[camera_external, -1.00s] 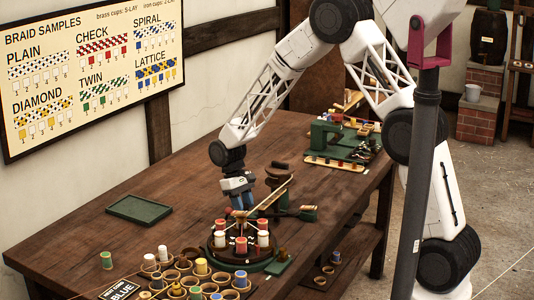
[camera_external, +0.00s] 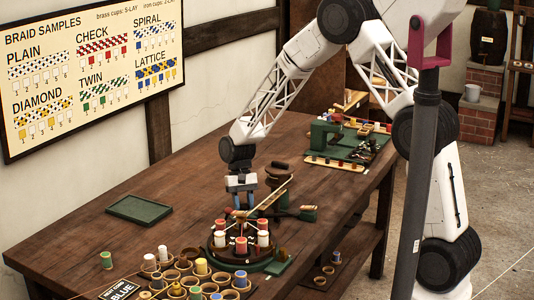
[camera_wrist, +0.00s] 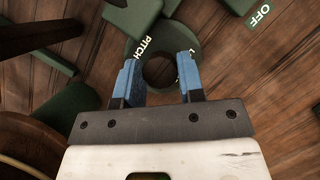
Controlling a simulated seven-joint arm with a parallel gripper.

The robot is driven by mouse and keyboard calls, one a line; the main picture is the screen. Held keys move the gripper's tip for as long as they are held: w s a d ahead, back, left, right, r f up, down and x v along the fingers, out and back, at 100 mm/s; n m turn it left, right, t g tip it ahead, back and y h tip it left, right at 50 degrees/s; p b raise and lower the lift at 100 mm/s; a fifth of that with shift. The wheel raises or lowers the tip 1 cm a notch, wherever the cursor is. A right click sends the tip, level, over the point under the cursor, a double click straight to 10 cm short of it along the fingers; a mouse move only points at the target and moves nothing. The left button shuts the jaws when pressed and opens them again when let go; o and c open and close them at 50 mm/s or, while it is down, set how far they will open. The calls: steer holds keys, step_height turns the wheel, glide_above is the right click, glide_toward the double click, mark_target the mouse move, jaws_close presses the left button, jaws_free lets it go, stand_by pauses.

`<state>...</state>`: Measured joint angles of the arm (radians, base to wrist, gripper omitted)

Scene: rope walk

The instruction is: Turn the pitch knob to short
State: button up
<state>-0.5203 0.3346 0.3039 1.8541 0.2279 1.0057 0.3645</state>
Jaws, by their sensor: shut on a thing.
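My gripper (camera_wrist: 158,82) has its blue fingers on either side of the pitch knob (camera_wrist: 160,71), seen as a dark round shape inside a green ring (camera_wrist: 155,48). White letters reading PITCH (camera_wrist: 148,46) lie by the left finger. Another white label by the right finger is mostly hidden, so the knob's setting cannot be read. In the external view my gripper (camera_external: 243,204) points down at the far side of the round braiding stand (camera_external: 236,258); the knob cannot be made out there.
An OFF label (camera_wrist: 260,14) lies on the wood at upper right in the wrist view. Red and white bobbins (camera_external: 241,245) stand on the braiding stand. Several cups (camera_external: 177,290) are in front. A green tray (camera_external: 139,209) lies left, with bare table around it.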

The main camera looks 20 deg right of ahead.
steer(key=o, duration=0.9)
steer(key=shift+w+r, duration=0.1)
steer(key=shift+r, duration=0.05)
steer(key=shift+v, duration=3.8)
